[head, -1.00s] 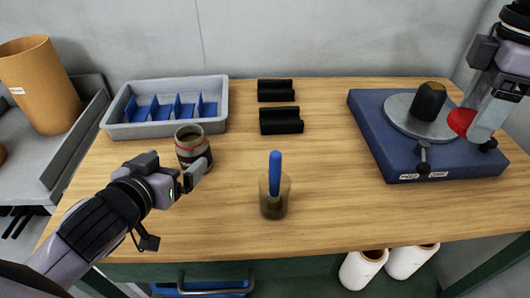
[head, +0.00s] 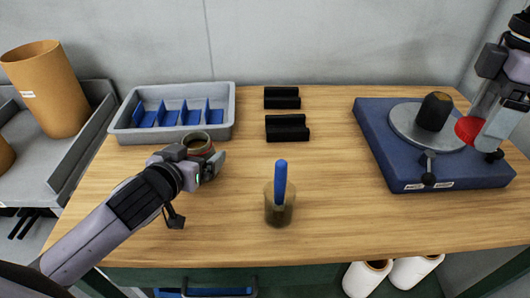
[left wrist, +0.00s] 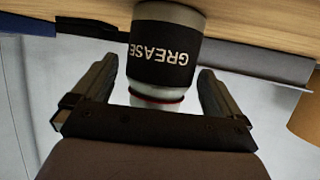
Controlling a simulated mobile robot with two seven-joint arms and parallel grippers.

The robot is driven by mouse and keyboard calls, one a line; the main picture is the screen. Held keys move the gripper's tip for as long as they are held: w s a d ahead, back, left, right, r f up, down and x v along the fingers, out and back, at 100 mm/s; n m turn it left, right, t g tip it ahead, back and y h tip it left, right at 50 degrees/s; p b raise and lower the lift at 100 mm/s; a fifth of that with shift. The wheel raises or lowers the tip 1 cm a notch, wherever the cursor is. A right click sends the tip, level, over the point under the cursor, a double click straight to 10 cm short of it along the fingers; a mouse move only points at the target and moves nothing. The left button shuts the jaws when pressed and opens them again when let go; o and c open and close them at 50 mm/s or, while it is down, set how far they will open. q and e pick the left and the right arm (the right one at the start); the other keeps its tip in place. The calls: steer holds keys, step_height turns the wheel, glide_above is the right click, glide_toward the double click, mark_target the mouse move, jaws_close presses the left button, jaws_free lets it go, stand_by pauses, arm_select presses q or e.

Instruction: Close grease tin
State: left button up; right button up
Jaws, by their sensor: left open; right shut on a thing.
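The grease tin (head: 198,143) stands open-topped on the wooden table, partly hidden behind my left gripper (head: 208,168) in the head view. In the left wrist view the tin (left wrist: 165,45) shows a dark band lettered GREASE, upside down, and a red ring near its rim. My left gripper (left wrist: 158,92) is open, with one finger on each side of the tin and visible gaps. My right gripper (head: 486,130) is shut on a red round lid (head: 467,130), held up at the right near the blue base. Its fingertips are partly hidden by the lid.
A jar (head: 279,212) with a blue-handled tool stands right of the left gripper. A grey divided tray (head: 120,130) is behind the tin. Two black holders (head: 287,130) lie at the back. A blue base (head: 385,165) carries a disc and black block.

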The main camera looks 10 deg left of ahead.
arm_select(q)
steer(key=shift+x, duration=0.85)
steer(key=c, duration=1.3)
steer(key=shift+r, duration=0.15)
